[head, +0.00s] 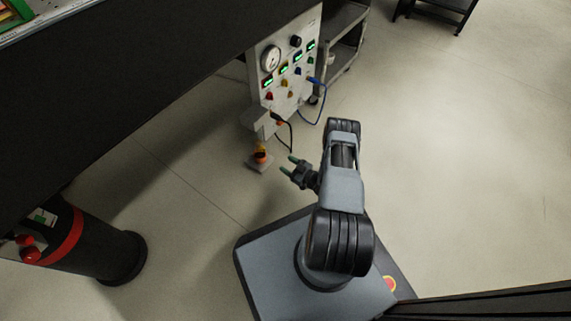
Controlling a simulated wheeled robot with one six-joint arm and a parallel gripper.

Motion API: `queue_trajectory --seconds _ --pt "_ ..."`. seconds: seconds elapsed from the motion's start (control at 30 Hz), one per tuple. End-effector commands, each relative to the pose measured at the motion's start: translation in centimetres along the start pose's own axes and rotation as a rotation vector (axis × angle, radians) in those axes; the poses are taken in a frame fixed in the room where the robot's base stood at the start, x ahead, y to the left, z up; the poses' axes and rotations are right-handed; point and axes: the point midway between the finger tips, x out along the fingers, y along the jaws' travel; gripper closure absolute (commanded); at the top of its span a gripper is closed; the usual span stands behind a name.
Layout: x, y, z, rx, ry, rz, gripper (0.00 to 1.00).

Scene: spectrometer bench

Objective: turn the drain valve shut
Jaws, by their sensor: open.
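My gripper (288,165) is open and empty, its two fingers apart and pointing left over the pale floor. It is to the right of a small orange and yellow fitting (261,157) on a pale base below the panel, with a gap between them in the picture. I cannot tell whether this fitting is the drain valve. Red knob-like parts (29,248) show at the lower left, by a black cylinder; they could also be valve parts. The position of any valve handle is too small to read.
A white panel (285,65) with a gauge (271,59), lit green displays and coloured knobs stands at the back. A blue cable (319,92) and a dark cable hang from it. The floor at right is clear.

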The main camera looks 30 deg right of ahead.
Motion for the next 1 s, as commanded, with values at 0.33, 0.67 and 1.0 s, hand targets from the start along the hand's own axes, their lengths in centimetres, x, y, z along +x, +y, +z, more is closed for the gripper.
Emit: queue_trajectory --seconds 0.33,0.67,1.0 --pt "-0.4 0.3 0.1 0.000 -0.001 0.005 0.46" --pt "2.1 3.3 -2.5 -0.059 -0.115 0.010 0.46" --pt "8.3 11.5 -17.6 -0.173 -0.609 0.184 0.46"
